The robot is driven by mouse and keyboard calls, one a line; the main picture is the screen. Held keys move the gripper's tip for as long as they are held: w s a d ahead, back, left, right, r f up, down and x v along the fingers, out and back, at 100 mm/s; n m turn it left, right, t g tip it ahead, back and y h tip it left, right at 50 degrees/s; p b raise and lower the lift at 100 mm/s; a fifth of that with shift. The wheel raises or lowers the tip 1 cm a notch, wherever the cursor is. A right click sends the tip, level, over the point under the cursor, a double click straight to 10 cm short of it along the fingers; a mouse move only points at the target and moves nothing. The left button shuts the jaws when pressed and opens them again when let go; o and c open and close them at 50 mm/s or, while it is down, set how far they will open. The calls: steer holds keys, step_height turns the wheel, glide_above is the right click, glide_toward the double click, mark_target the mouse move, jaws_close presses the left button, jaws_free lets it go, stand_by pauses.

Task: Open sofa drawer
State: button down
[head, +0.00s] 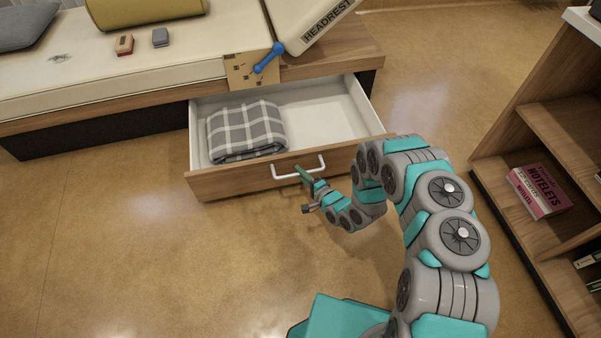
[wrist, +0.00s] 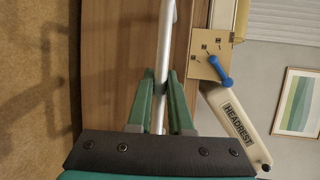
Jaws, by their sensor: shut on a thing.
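The sofa drawer (head: 240,182) is pulled well out from under the sofa in the head view. Its wooden front faces me, and a folded grey plaid blanket (head: 246,130) lies in its left part. The white bar handle (head: 284,172) is on the drawer front. My gripper (head: 306,176) is at the right part of this handle. In the wrist view, the green fingers of my gripper (wrist: 161,98) are shut on the handle (wrist: 163,60), one on each side of the bar. The drawer front (wrist: 118,60) fills the area behind it.
The sofa (head: 105,75) bears a cushion, a bolster and two small objects. A headrest (head: 310,22) and a board with a blue knob (head: 254,70) are above the drawer. A shelf (head: 545,120) with books stands at the right. The floor (head: 130,230) at left is clear.

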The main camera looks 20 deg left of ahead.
steer(key=c, duration=0.8)
jaws_free()
steer(key=shift+c, duration=0.2)
steer(key=shift+d, duration=0.1)
steer(key=v, duration=0.7)
steer(key=shift+s+d+b, duration=0.25)
steer(key=shift+d+b, duration=0.05)
steer(key=shift+b, duration=0.15)
steer(key=shift+w, duration=0.1)
